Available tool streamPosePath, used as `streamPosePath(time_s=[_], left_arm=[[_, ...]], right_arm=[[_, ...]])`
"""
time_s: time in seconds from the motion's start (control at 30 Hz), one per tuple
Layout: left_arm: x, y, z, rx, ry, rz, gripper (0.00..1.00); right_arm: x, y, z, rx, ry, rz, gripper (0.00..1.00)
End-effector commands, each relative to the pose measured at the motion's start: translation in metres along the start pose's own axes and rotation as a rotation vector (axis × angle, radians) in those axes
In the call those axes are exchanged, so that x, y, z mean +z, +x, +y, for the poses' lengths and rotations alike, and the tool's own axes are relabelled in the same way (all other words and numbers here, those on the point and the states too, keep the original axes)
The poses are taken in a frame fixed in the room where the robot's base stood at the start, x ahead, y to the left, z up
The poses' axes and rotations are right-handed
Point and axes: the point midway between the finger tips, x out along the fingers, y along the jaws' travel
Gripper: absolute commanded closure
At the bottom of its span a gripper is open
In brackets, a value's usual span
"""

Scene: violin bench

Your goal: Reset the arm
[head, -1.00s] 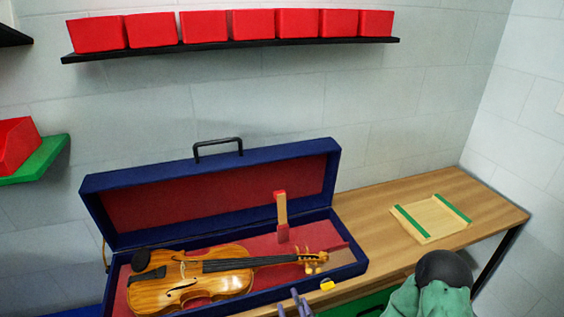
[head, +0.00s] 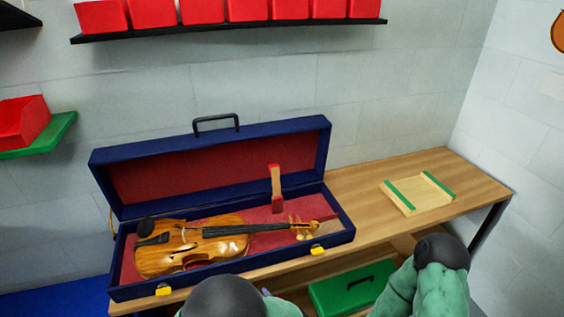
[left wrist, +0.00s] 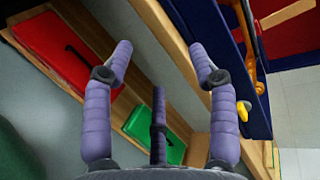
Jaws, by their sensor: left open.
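My left gripper (left wrist: 161,50) shows in the left wrist view with its purple fingers spread and nothing between them. It is near the front of the bench, beside the blue violin case (left wrist: 222,45). In the head view, the case (head: 210,292) stands open on the bench, with the violin (head: 190,250) lying in it on red lining. My left arm's dark joint (head: 228,298) is at the bottom centre. My right arm's green sleeve (head: 432,290) is at the bottom right; its gripper is out of view.
The wooden bench (head: 360,230) bears a shallow wooden tray with green strips (head: 418,195) at the right. A green case (head: 350,288) sits below the bench top; a red case (left wrist: 65,45) shows in the left wrist view. Red bins (head: 200,10) stand on a wall shelf.

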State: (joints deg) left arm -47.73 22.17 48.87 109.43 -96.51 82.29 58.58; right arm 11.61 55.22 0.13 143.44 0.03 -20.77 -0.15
Motion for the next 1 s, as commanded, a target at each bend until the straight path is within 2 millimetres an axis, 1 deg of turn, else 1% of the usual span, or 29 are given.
streamPosePath(time_s=[0.03,0.07,0.17,0.27,0.3,0.37,0.4,0.47,0.5,0.57,0.63,0.7,0.73,0.8,0.87,0.93,1.0], left_arm=[[0.009,0.006,0.012,0.064,0.018,-0.031,0.41],[0.015,0.009,0.021,0.106,0.03,-0.05,0.41],[0.037,0.016,0.054,0.273,0.065,-0.117,0.41],[0.068,0.013,0.102,0.524,0.09,-0.199,0.41],[0.08,0.006,0.122,0.645,0.087,-0.232,0.41],[0.095,-0.008,0.151,0.826,0.067,-0.273,0.41],[0.101,-0.02,0.168,0.943,0.041,-0.294,0.41],[0.107,-0.039,0.189,1.109,-0.015,-0.318,0.41],[0.107,-0.052,0.2,1.212,-0.066,-0.329,0.41],[0.104,-0.071,0.212,1.354,-0.159,-0.341,0.41],[0.095,-0.088,0.221,1.494,-0.292,-0.348,0.41],[0.082,-0.098,0.224,1.601,-0.448,-0.35,0.41],[0.076,-0.099,0.224,1.637,-0.521,-0.35,0.41],[0.063,-0.097,0.222,1.69,-0.7,-0.352,0.41],[0.054,-0.088,0.219,1.704,-0.855,-0.358,0.41],[0.049,-0.072,0.216,1.686,-1.022,-0.371,0.41],[0.05,-0.055,0.214,1.644,-1.16,-0.389,0.41]], right_arm=[[0.0,-0.003,-0.001,0.0,0.0,0.0,0.6],[0.0,-0.003,-0.001,0.0,0.0,0.0,0.6],[0.0,-0.007,-0.003,0.0,0.0,0.0,0.6],[0.0,-0.013,-0.005,0.0,0.0,0.0,0.6],[0.001,-0.016,-0.006,0.0,0.0,0.0,0.6],[0.001,-0.02,-0.007,0.0,0.0,0.0,0.6],[0.001,-0.022,-0.008,0.0,0.0,0.0,0.6],[0.001,-0.026,-0.009,0.0,0.0,0.0,0.6],[0.001,-0.029,-0.01,0.0,0.0,0.0,0.6],[0.001,-0.032,-0.011,0.0,0.0,0.0,0.6],[0.001,-0.037,-0.013,0.0,0.0,0.0,0.6],[0.002,-0.041,-0.015,0.0,0.0,0.0,0.6],[0.002,-0.043,-0.015,0.0,0.0,0.0,0.6],[0.002,-0.047,-0.017,0.0,0.0,0.0,0.6],[0.002,-0.051,-0.018,0.0,0.0,0.0,0.6],[0.002,-0.054,-0.019,0.0,0.0,0.0,0.6],[0.002,-0.057,-0.02,0.0,0.0,0.0,0.6]])
